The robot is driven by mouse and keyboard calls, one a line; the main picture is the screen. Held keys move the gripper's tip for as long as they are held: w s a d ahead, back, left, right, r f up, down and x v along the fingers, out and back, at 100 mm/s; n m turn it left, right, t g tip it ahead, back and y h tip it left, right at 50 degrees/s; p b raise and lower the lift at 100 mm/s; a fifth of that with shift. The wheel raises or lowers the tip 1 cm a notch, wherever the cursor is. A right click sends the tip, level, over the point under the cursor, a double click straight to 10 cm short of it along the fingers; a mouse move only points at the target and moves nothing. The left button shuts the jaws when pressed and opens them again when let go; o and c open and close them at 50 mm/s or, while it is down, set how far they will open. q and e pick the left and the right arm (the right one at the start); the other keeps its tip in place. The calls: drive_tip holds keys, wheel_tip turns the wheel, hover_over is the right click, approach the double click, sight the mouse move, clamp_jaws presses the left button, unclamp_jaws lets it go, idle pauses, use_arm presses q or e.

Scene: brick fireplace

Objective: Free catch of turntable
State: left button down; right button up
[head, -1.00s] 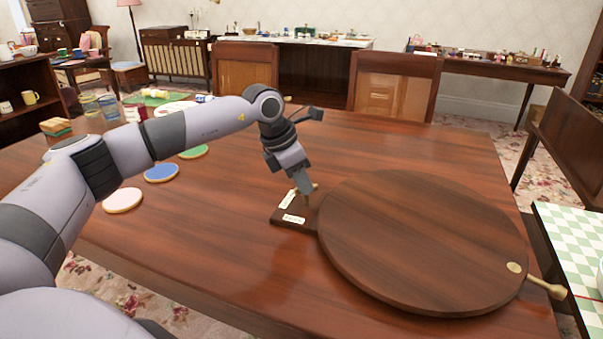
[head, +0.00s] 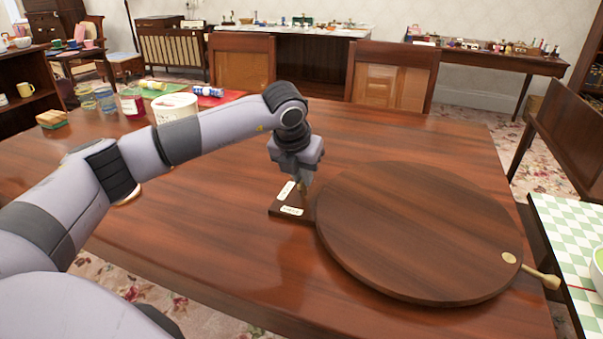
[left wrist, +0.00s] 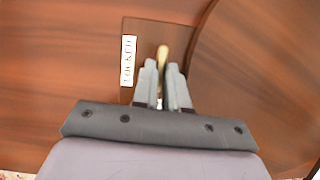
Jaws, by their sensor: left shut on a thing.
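The round dark wooden turntable (head: 415,235) lies on the brown table. At its left edge is a small dark base plate (head: 276,209) with two pale labels; in the left wrist view one label (left wrist: 128,61) reads "LOCKED". A slim brass catch lever (left wrist: 162,56) stands on this plate in the left wrist view. My left gripper (head: 304,188) is over the plate, and its fingers (left wrist: 161,72) are shut on the lever, one on each side. The lower part of the lever is hidden between the fingers. My right gripper is in neither view.
A brass handle (head: 540,277) sticks out from the turntable's right edge. A checkered table (head: 560,225) stands at the right. A white tub (head: 175,106) and jars stand at the back left. Chairs line the far side. The table behind the turntable is clear.

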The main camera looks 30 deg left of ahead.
use_arm(q)
drive_tip(key=shift+n, duration=0.4)
drive_tip(key=c, duration=1.2)
unclamp_jaws()
drive_tip(key=shift+o, duration=0.2)
drive_tip(key=v, duration=0.7)
drive_tip(key=shift+d+p, duration=0.15)
drive_tip(key=shift+p, duration=0.15)
